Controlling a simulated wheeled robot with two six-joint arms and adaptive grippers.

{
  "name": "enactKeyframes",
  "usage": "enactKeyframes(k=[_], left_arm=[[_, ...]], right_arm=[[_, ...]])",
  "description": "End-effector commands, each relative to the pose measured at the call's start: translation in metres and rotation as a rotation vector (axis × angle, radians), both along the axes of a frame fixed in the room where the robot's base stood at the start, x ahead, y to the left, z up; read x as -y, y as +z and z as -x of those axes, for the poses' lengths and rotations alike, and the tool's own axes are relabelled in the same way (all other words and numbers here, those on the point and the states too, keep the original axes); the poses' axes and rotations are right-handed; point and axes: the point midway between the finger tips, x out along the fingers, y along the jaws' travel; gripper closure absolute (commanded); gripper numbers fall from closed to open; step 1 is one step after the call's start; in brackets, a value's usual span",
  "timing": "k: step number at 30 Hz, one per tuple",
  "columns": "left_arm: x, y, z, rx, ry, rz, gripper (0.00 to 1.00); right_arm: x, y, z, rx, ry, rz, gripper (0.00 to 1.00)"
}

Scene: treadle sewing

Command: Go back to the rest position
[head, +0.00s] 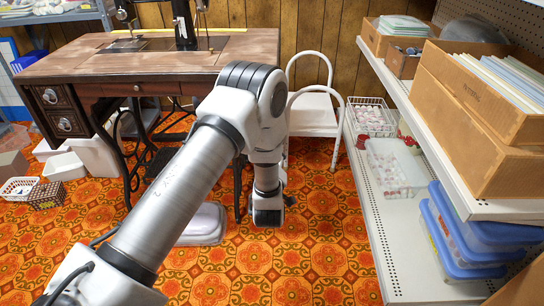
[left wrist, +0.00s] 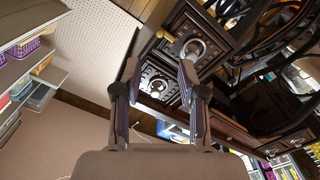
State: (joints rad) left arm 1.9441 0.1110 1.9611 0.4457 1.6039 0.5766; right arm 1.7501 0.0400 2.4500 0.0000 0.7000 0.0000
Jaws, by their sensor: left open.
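My left arm comes in from the lower left of the head view, bends at the elbow and hangs down in front of the sewing table's right side. Its fingers cannot be made out there. In the left wrist view my left gripper (left wrist: 159,76) is open, with its two fingers apart and nothing seen held between them. Dark carved drawers with round metal knobs (left wrist: 192,48) show behind the fingers; I cannot tell how far off they are. My right gripper is in neither view.
The wooden treadle sewing table (head: 90,62) stands at the back left. A white step stool (head: 313,112) is behind my arm. Patterned floor (head: 325,250) is open between arm and shelving.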

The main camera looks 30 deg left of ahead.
Motion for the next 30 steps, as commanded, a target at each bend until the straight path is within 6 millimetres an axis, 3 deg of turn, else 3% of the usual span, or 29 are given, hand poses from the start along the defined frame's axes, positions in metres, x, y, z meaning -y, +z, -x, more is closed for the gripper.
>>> enactKeyframes(k=[4, 17, 20, 23, 26, 27, 30], left_arm=[[0.005, 0.001, 0.009, 0.001, 0.001, -0.002, 0.59], [0.005, 0.001, 0.009, 0.001, 0.001, -0.001, 0.59], [0.005, -0.008, 0.012, -0.015, 0.0, -0.001, 0.59], [0.014, -0.041, 0.031, -0.101, -0.024, 0.0, 0.59], [0.035, -0.098, 0.072, -0.326, -0.106, 0.036, 0.59], [0.045, -0.123, 0.094, -0.452, -0.15, 0.046, 0.59], [0.072, -0.175, 0.155, -0.763, -0.275, 0.061, 0.59]], right_arm=[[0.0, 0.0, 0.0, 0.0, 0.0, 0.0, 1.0], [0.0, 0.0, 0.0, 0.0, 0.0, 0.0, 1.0], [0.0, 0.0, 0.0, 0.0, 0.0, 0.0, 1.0], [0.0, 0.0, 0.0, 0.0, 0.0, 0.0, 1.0], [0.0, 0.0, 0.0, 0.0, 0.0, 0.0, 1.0], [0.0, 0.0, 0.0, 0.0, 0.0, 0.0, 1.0], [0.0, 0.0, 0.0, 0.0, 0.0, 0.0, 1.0]])
